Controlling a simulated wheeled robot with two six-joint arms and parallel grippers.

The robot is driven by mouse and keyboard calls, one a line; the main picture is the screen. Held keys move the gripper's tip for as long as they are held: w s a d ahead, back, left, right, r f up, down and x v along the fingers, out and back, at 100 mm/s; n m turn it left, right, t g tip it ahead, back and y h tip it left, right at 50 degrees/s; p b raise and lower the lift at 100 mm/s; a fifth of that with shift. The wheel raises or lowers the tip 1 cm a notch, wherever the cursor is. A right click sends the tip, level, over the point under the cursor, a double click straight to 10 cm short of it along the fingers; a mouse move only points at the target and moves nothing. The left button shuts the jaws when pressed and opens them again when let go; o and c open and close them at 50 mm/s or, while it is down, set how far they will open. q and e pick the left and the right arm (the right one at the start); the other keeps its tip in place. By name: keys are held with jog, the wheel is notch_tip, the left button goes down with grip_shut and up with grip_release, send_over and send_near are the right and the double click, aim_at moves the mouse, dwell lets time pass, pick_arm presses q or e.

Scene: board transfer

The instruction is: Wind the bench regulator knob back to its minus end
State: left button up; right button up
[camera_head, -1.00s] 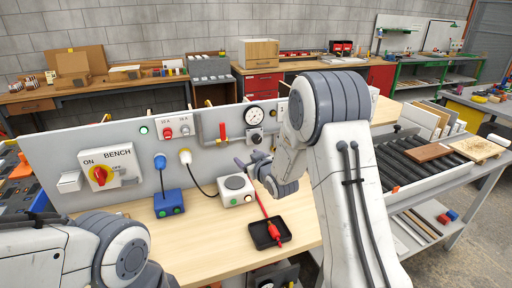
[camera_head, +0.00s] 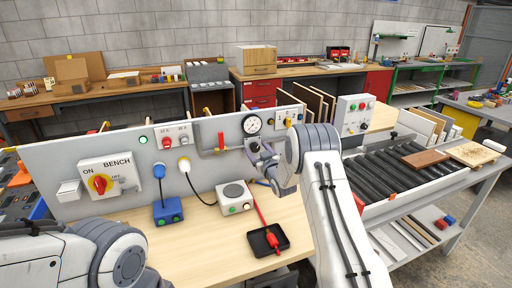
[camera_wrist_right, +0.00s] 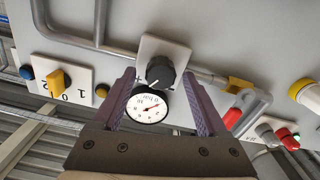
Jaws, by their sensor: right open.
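The regulator knob (camera_wrist_right: 160,71) is black and round on a pale square plate, in the right wrist view. In the head view my right gripper (camera_head: 262,152) is at the panel just below the gauge and covers most of the knob. My left gripper is out of view.
A grey pipe and red valve handle (camera_head: 221,141) run left of the gauge. A yellow switch (camera_wrist_right: 58,80) shows in the wrist view. On the bench stand a blue box (camera_head: 168,211), a white box (camera_head: 235,198) and a black tray (camera_head: 256,242). A roller conveyor (camera_head: 385,173) lies right.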

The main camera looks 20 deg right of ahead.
jog(key=shift+w, duration=0.4)
